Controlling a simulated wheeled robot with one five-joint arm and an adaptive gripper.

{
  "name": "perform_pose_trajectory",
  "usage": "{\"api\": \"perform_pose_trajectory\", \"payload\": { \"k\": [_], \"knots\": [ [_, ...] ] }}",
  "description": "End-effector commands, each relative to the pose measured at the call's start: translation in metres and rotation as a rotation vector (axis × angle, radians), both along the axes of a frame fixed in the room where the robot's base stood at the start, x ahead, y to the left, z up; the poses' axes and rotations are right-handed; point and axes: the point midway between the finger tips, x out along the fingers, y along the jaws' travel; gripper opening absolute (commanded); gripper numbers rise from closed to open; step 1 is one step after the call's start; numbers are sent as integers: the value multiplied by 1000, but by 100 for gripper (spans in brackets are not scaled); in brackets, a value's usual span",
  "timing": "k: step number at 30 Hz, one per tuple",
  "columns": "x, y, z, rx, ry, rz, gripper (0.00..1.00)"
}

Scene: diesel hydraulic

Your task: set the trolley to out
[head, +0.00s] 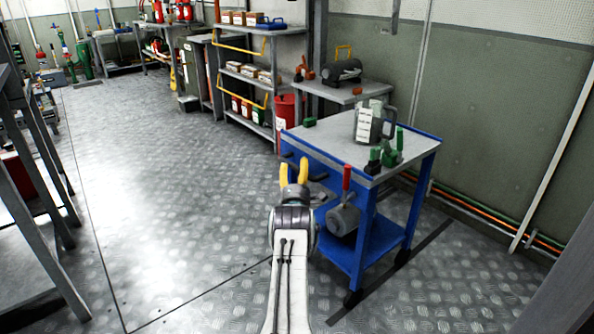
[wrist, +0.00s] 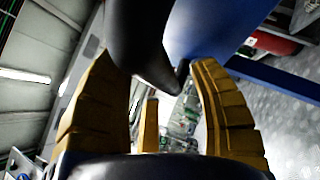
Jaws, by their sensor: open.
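The trolley (head: 361,240) is blue with a grey top and stands to the right of my arm, near the right wall. Dark handle stubs (head: 318,177) stick out from its left side. My gripper (head: 293,168) has yellow fingers, open, beside that side of the trolley. In the wrist view, a dark rounded bar (wrist: 140,40) reaches in between the open fingers of my gripper (wrist: 155,62). The trolley's blue panel (wrist: 208,30) is close behind it. I cannot tell whether the fingers touch the bar.
A grey jug (head: 368,125) and green items (head: 385,155) stand on the trolley top. A grey pump with a red lever (head: 346,178) sits lower down. A grey table (head: 345,94) and shelves (head: 240,78) stand behind. The floor to the left (head: 170,170) is clear.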

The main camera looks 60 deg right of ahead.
Motion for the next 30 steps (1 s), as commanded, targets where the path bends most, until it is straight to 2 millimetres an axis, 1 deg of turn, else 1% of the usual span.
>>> {"api": "perform_pose_trajectory", "payload": {
  "k": [5, 21, 24, 30],
  "knots": [
    [0, 0, 0, 0, 0, 0, 56],
    [0, 0, 0, -1, 0, 0, 8],
    [0, 0, 0, -2, -1, 1, 0],
    [0, 0, 1, -3, -1, 0, 0]
  ]
}}
